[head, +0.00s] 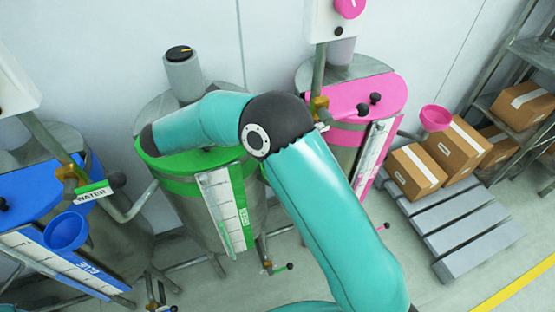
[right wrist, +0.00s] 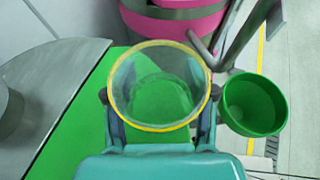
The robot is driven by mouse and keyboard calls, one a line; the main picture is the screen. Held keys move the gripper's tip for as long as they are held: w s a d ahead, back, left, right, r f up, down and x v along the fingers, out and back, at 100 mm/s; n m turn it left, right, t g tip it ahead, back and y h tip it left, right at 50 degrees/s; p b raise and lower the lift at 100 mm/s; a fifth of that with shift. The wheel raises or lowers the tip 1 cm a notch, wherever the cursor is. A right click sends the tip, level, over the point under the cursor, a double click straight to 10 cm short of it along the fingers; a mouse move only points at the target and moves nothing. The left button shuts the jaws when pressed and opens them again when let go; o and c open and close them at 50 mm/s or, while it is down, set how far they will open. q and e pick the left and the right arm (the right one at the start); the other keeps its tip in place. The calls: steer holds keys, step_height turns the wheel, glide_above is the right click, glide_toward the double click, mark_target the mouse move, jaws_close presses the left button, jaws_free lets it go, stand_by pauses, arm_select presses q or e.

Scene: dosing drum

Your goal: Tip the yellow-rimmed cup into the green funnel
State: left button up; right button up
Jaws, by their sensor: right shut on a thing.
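The yellow-rimmed cup (right wrist: 158,84) is clear-walled and sits in the middle of the right wrist view, its round mouth facing the camera. My right gripper (right wrist: 159,105) is shut on it, with a finger on either side. Green shows through the cup; I cannot tell what is in it. The green funnel (right wrist: 256,103) is just right of the cup in that view, apart from it. In the head view my right arm reaches over the green drum (head: 185,162) and hides the cup, the funnel and the gripper. My left gripper is not in view.
A blue drum with a blue funnel (head: 66,232) stands at the left. A pink drum (head: 375,92) with a pink funnel (head: 436,118) stands to the right. Cartons (head: 415,170) lie on a grey pallet (head: 462,238) at the right. Pipes and valves stand between the drums.

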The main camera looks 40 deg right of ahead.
steer(key=shift+s+d, duration=0.15)
steer(key=shift+s, duration=0.05)
steer(key=shift+s+d+f+m+t+y, duration=0.1)
steer(key=shift+s+f+m+t+y, duration=0.05)
steer(key=shift+s+f+m+t, duration=0.45)
steer(key=shift+s+d+f+m+t+y, duration=0.1)
steer(key=shift+s+f+m+t+y, duration=0.15)
steer(key=shift+s+m, duration=0.4)
steer(key=shift+s+d+r+m+t+b, duration=0.1)
steer(key=shift+s+r+m+t+b, duration=0.25)
steer(key=shift+m+t+b, duration=0.5)
steer(key=shift+s+d+r+m+t+b, duration=0.2)
steer(key=shift+s+m+b, duration=0.3)
steer(key=shift+b, duration=0.7)
steer(key=shift+s+d+r+m+t+b, duration=0.1)
steer(key=shift+s+r+m+t+b, duration=0.2)
steer(key=shift+m+t+b, duration=0.45)
steer(key=shift+b, duration=0.35)
steer(key=shift+m+t+b, duration=0.65)
steer(key=shift+m+b, duration=0.6)
steer(key=shift+b, duration=0.9)
